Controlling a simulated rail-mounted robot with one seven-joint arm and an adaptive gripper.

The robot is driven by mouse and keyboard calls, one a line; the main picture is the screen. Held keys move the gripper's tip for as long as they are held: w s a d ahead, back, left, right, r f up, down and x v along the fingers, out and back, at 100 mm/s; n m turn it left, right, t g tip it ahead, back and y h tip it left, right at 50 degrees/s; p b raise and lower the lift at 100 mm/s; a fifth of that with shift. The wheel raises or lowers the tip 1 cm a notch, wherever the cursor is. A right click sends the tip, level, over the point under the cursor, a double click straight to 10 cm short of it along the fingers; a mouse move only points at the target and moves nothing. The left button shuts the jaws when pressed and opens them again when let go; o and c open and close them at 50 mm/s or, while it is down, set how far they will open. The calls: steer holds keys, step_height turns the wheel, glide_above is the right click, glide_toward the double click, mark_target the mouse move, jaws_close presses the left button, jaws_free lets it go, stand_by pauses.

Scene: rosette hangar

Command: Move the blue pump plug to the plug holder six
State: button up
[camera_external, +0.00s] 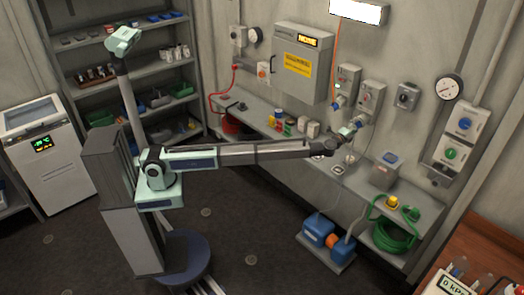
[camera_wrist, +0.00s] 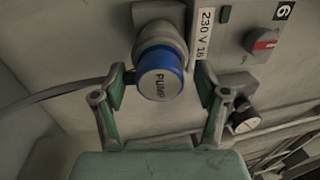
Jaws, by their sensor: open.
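A grey cable runs left beside the plug. My gripper (camera_wrist: 160,76) is open, with one finger on each side of the plug and a visible gap to both.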

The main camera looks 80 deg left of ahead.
mark_target(351, 127)
steer(key=shift+b, duration=0.65)
jaws_close()
stand_by(0.4)
steer(key=shift+s+f, duration=0.1)
steer(key=shift+s+d, duration=0.1)
steer(key=shift+b+v, duration=1.35)
steer(key=shift+v, duration=1.4)
